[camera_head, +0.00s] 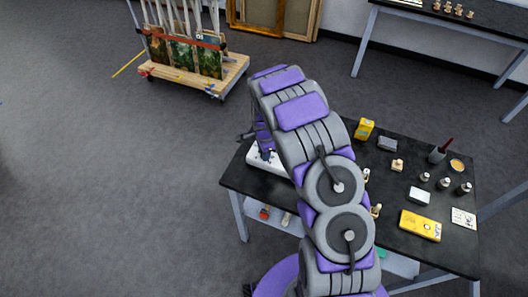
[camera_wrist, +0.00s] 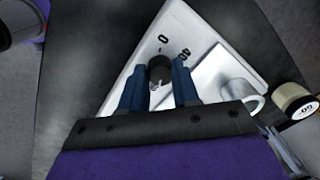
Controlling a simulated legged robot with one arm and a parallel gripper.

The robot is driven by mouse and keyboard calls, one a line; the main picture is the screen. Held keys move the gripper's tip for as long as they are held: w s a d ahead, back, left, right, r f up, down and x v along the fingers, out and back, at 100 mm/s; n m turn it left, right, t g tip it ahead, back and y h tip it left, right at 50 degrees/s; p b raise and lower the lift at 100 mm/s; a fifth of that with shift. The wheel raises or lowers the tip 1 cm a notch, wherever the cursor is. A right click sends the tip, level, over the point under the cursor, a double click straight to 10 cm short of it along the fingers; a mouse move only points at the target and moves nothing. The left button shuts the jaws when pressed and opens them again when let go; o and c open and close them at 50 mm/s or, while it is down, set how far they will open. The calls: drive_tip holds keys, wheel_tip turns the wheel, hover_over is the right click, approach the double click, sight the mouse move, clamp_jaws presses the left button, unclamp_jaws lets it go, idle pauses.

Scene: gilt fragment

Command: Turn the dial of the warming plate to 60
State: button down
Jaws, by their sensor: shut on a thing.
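The warming plate (camera_wrist: 145,58) is a white unit on the black table, seen close in the wrist view. Dark printed marks show on its panel beyond the dial, but I cannot read them surely. The black dial (camera_wrist: 160,68) sits between the two blue fingers of my gripper (camera_wrist: 159,82), which is shut on it. A small pale mark shows at the dial's near side. In the head view the warming plate (camera_head: 262,160) is at the table's left end, partly hidden by my arm, and the dial is hidden there.
A white mug (camera_wrist: 240,95) stands on the plate's right part, close to my gripper. A labelled spool or jar (camera_wrist: 294,101) lies further right. The black table (camera_head: 405,165) also holds a yellow box (camera_head: 364,129), a yellow case (camera_head: 420,225) and several small items. A painting cart (camera_head: 195,75) stands far left.

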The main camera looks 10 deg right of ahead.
drive_tip(key=shift+w+r, duration=0.1)
drive_tip(key=shift+w, duration=0.15)
drive_tip(key=c, duration=0.9)
unclamp_jaws()
drive_tip(key=shift+c, duration=0.2)
drive_tip(key=shift+o, duration=0.6)
drive_tip(key=shift+s, duration=0.15)
wheel_tip(320, 180, up, 17)
drive_tip(key=s, duration=0.1)
